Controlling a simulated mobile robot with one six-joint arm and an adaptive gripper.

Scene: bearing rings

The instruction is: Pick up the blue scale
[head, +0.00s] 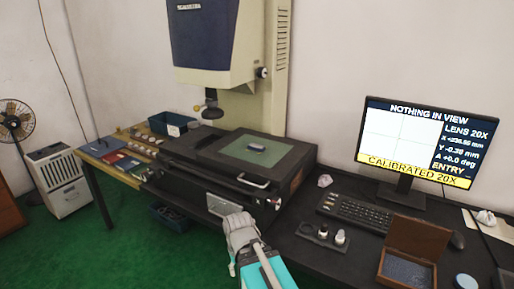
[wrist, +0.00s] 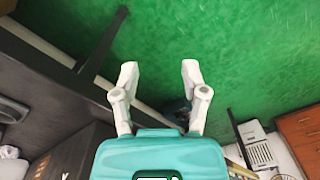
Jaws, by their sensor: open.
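In the head view my arm shows at the bottom centre, in front of the machine and apart from the bar. The wrist view does not show the bar.
A wooden box (head: 416,237) stands open at the right, by the keyboard (head: 355,210) and monitor (head: 415,140). The machine's optical head (head: 213,40) overhangs the stage. A side table (head: 100,150) at the left holds small parts. A fan (head: 14,122) stands far left.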

